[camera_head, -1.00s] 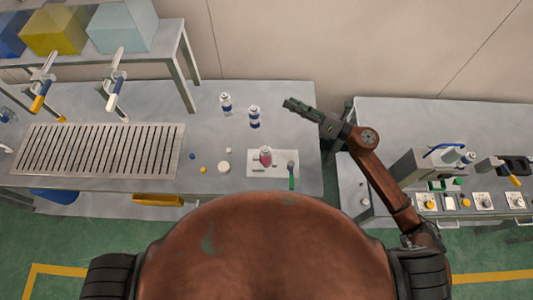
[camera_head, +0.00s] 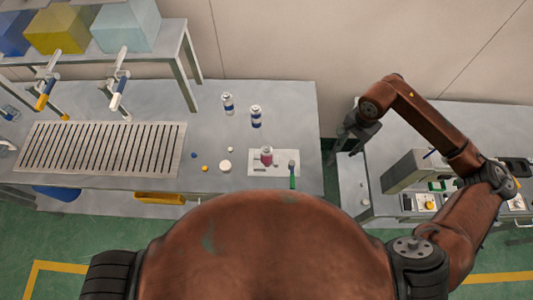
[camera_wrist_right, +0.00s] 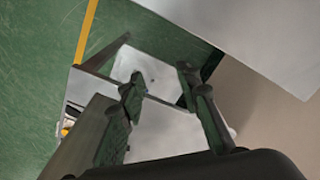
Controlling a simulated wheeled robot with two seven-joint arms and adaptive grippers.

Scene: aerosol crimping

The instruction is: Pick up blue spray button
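The small blue spray button (camera_head: 193,155) lies on the left workbench in the head view, just right of the slotted grate. A small yellow button (camera_head: 205,169) and a white round piece (camera_head: 225,166) lie close to it. My right gripper (camera_head: 361,131) is well to the right, by the gap between the two benches, pointing downward. In the right wrist view its two fingers (camera_wrist_right: 160,77) stand apart with nothing between them. The blue button does not show in that view. My left gripper is not in view.
Two blue-and-white cans (camera_head: 255,117) stand at the back of the left bench. The slotted grate (camera_head: 100,150) fills the left. A machine (camera_head: 408,172) stands on the right bench.

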